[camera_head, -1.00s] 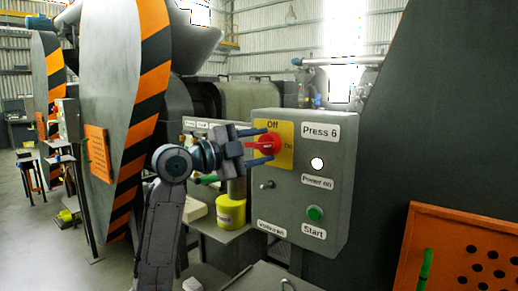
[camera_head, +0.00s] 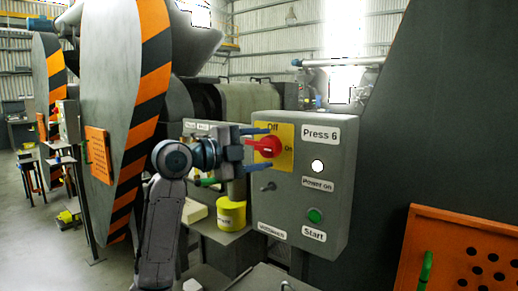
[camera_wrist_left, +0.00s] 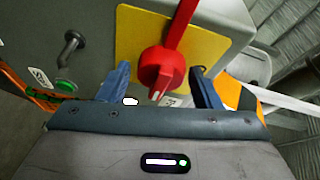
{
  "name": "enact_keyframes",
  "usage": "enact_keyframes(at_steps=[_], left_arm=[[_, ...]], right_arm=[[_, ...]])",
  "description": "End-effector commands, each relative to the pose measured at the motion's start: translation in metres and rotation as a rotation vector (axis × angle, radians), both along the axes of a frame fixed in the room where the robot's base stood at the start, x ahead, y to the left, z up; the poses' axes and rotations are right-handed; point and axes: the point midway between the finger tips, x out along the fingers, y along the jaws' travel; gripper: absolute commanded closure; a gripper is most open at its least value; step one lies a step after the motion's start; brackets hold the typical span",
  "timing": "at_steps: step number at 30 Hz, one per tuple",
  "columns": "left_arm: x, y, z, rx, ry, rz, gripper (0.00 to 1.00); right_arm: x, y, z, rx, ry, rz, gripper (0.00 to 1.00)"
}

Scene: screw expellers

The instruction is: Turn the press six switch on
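The grey Press 6 control box (camera_head: 335,210) stands right of centre in the head view. Its red rotary switch (camera_head: 268,146) sits on a yellow plate (camera_head: 287,158) marked Off at the top and On at the right. My left gripper (camera_head: 268,148) is open at the plate, with one blue finger above the switch and one below. In the left wrist view the red switch (camera_wrist_left: 162,70) is between the two spread fingers (camera_wrist_left: 160,88), with gaps on both sides. My right gripper is not in view.
On the box are a white lamp (camera_head: 318,166), a green Start button (camera_head: 315,215) and a small lever switch (camera_head: 268,186). A yellow container (camera_head: 231,213) stands left of the box. An orange perforated panel (camera_head: 458,250) is at the lower right.

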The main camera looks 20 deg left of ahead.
Motion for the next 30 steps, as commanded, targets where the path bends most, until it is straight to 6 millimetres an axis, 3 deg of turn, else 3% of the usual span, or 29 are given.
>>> enact_keyframes(at_steps=[14,30], left_arm=[[-0.006,0.006,0.000,-0.001,-0.006,0.002,0.31],[-0.067,0.062,-0.001,0.002,-0.001,0.005,0.31]], right_arm=[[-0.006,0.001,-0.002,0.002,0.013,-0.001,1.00],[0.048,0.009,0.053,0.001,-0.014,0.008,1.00]])
